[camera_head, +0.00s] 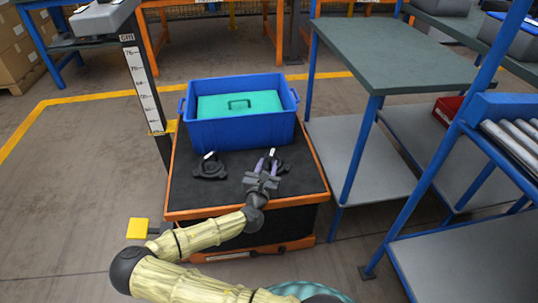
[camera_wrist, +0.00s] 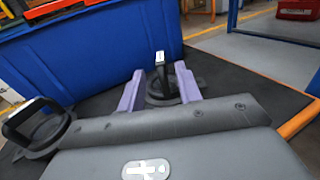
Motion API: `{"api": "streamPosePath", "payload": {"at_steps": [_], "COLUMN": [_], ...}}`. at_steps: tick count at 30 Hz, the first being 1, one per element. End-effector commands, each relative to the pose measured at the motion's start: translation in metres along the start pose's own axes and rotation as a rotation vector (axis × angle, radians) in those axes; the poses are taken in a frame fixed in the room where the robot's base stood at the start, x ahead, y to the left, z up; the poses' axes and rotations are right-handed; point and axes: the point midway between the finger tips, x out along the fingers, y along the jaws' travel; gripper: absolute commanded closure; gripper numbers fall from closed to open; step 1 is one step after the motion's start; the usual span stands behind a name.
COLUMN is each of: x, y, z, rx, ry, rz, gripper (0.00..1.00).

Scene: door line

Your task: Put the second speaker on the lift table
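The lift table (camera_head: 230,195) has a black top with an orange edge. Two small black objects with round bases and upright pieces, apparently the speakers, stand on it. The left speaker (camera_head: 209,169) also shows at the left of the wrist view (camera_wrist: 38,128). The right speaker (camera_head: 285,166) is partly hidden by my gripper (camera_head: 267,164). In the wrist view my gripper's purple fingers (camera_wrist: 160,92) are apart, one on each side of the right speaker's upright (camera_wrist: 161,68), with gaps showing. The right speaker's base rests on the black top.
A blue bin (camera_head: 245,133) with a teal panel inside stands on the table's back part. A measuring post (camera_head: 142,80) rises at the left. Floor at the left is open.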

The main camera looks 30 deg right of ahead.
Motion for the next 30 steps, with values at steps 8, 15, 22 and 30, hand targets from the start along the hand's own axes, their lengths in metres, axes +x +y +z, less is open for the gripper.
{"api": "streamPosePath", "payload": {"at_steps": [8,15,22,30], "x": [-0.043,-0.053,-0.052,-0.052], "y": [0.000,0.002,0.003,0.002], "z": [0.001,0.000,0.000,0.000], "rx": [-0.001,0.001,0.001,0.001], "ry": [0.001,-0.001,0.000,0.000], "rz": [0.001,0.005,0.006,0.004], "gripper": [0.66,0.66,0.66,0.66]}}
